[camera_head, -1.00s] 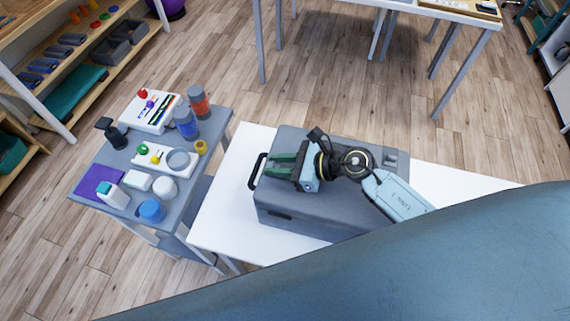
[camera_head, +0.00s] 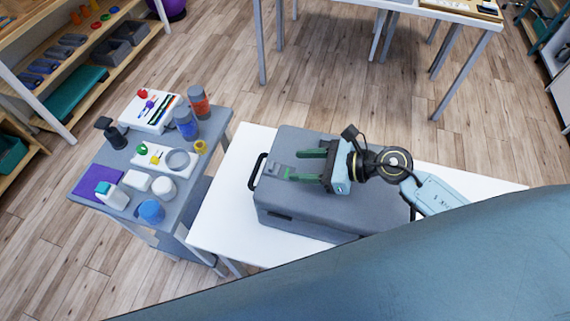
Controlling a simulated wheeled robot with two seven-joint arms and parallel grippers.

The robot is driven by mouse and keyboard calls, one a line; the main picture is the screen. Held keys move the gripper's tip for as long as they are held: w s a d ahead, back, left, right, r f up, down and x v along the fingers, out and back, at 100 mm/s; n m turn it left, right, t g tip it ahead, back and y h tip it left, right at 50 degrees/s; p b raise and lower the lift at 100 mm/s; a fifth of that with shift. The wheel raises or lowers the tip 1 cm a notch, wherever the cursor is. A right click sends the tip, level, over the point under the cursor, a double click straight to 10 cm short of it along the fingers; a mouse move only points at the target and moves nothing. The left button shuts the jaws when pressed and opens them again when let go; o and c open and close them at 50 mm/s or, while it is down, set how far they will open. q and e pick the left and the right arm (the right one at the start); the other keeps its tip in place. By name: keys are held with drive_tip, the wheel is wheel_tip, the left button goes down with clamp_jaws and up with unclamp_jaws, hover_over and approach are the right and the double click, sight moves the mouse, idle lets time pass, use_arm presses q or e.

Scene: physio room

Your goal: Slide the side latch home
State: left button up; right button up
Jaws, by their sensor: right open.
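A grey case (camera_head: 345,218) lies on a white table, with a dark handle (camera_head: 255,171) on its left side. A small raised grey piece (camera_head: 280,168) shows on the left part of its top; it may be the side latch, but I cannot tell its position for sure. My right gripper (camera_head: 297,164) is over the case top, its two dark green fingers apart and pointing left, with nothing between them. The fingertips are just right of the raised piece; contact cannot be told. A bright green spot shows by the lower fingertip. My left gripper is out of view.
The white table (camera_head: 215,213) is bare left of the case. A grey trolley (camera_head: 120,165) farther left carries bottles, tubs and a purple mat (camera_head: 95,190). Shelves stand at the far left, another table (camera_head: 420,12) at the back. My own blue body covers the lower right.

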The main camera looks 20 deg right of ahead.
drive_tip(key=v, duration=0.5)
drive_tip(key=shift+s+b, duration=0.15)
drive_tip(key=shift+b, duration=0.25)
drive_tip(key=shift+s+d+r, duration=0.35)
drive_tip(key=shift+d, duration=0.25)
